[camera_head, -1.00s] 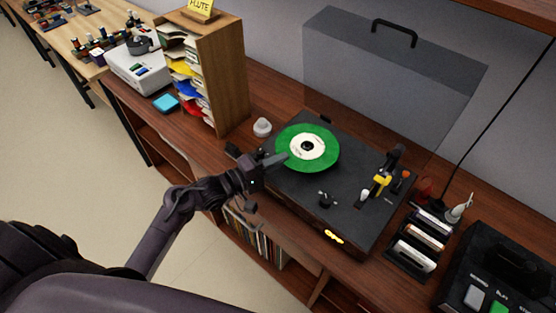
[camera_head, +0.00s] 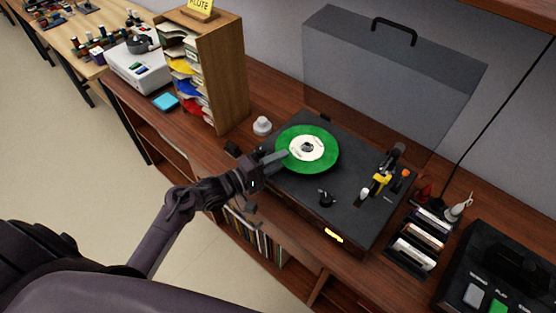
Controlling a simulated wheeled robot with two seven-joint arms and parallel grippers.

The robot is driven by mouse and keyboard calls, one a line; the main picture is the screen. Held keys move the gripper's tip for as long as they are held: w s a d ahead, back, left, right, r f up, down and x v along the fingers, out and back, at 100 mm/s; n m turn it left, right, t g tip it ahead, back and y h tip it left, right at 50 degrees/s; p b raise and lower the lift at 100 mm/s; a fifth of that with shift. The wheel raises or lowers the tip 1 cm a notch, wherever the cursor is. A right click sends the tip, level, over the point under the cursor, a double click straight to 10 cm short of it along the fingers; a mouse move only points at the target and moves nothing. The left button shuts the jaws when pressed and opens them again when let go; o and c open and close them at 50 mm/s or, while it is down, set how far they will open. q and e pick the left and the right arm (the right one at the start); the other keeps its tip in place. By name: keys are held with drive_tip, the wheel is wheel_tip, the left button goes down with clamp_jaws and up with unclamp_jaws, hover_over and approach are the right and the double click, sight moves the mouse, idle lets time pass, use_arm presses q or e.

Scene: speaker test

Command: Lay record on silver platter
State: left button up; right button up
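The green record (camera_head: 322,160) with a white label lies flat, as far as I can tell, over the platter of the black turntable (camera_head: 290,195). A grey piece with a dark middle shows in its centre hole. The silver platter itself is hidden under the record. My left gripper (camera_head: 263,182) is at the record's left edge, with its fingers spread apart. One finger points to the record's edge, and I cannot tell whether it touches. The other finger is lower, by the turntable's front left side. My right gripper is not in view.
The yellow-marked tonearm (camera_head: 381,183) stands at the turntable's right. A clear raised lid (camera_head: 390,90) is behind. A wooden sorter (camera_head: 225,80) and a small white knob-like piece (camera_head: 262,126) are at the left. A cartridge rack (camera_head: 412,255) and a black button box (camera_head: 500,260) are at the right.

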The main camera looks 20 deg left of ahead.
use_arm(q)
drive_tip(key=shift+c, duration=0.8)
drive_tip(key=shift+s+a, duration=0.1)
drive_tip(key=shift+s+a+p, duration=0.35)
drive_tip(key=shift+s+p, duration=0.15)
drive_tip(key=shift+p, duration=0.1)
drive_tip(key=p+v, duration=0.2)
drive_tip(key=v, duration=0.3)
drive_tip(key=shift+s+a+p, duration=0.2)
drive_tip(key=shift+s+p, duration=0.05)
drive_tip(key=shift+p, duration=0.1)
